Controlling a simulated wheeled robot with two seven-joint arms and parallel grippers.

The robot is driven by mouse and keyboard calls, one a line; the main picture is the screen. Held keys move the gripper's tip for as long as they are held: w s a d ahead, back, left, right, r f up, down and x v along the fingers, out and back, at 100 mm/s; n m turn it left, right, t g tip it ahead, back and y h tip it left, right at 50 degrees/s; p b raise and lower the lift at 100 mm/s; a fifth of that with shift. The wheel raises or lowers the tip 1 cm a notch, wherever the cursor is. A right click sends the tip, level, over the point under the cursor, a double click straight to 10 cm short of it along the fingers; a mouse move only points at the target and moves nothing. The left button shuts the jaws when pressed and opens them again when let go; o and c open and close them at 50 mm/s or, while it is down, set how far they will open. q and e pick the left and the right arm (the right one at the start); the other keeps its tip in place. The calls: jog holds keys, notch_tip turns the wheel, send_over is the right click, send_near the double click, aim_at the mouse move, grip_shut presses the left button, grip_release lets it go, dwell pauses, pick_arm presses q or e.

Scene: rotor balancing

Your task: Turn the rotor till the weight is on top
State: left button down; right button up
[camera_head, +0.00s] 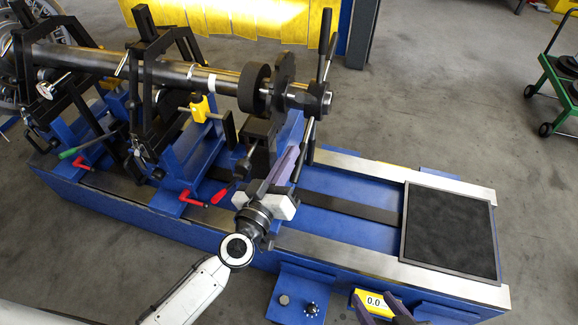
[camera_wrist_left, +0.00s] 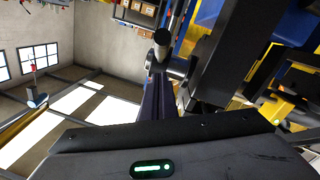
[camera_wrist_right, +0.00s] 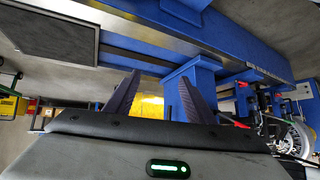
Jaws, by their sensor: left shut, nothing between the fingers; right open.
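The rotor is a long steel shaft (camera_head: 140,67) with dark discs (camera_head: 254,88) and an end hub (camera_head: 316,99) carrying dark spokes. One spoke (camera_head: 325,40) points up and another (camera_head: 309,142) points down. I cannot tell which part is the weight. My left gripper (camera_head: 295,150) is shut and empty, its fingers close beside the lower spoke; whether they touch is unclear. In the left wrist view its purple fingers (camera_wrist_left: 160,85) point at the round end of a rod (camera_wrist_left: 162,38). My right gripper (camera_wrist_right: 155,95) is open and empty, low at the bench's front side.
The blue bench (camera_head: 345,237) has steel rails and a dark framed pad (camera_head: 452,232) at its right end. A yellow 0.0 display (camera_head: 372,303) sits at its front. Black stands (camera_head: 158,105) hold the shaft. A green cart (camera_head: 560,75) stands at the right.

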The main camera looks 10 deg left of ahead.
pick_arm(q)
notch_tip(320, 180, down, 6)
jog(key=w+t+h+b, duration=0.1)
jog(key=t+b, duration=0.2)
jog(key=b, duration=1.2)
jog(key=shift+d, duration=0.15)
pick_arm(e)
jog(key=w+a+f+n+g+y, duration=0.1)
jog(key=a+f, duration=0.3)
jog(key=f, duration=0.5)
jog(key=shift+w+a+g+y, duration=0.2)
jog(key=shift+w+g+y, duration=0.1)
jog(key=shift+g, duration=0.2)
pick_arm(q)
jog(key=shift+r, duration=0.25)
jog(key=p+v, duration=0.1)
jog(key=v, duration=0.9)
pick_arm(e)
jog(key=shift+s+d+r+t, duration=0.15)
jog(key=shift+d+r+t, duration=0.15)
jog(key=shift+d, duration=0.1)
pick_arm(q)
jog(key=shift+f, duration=0.15)
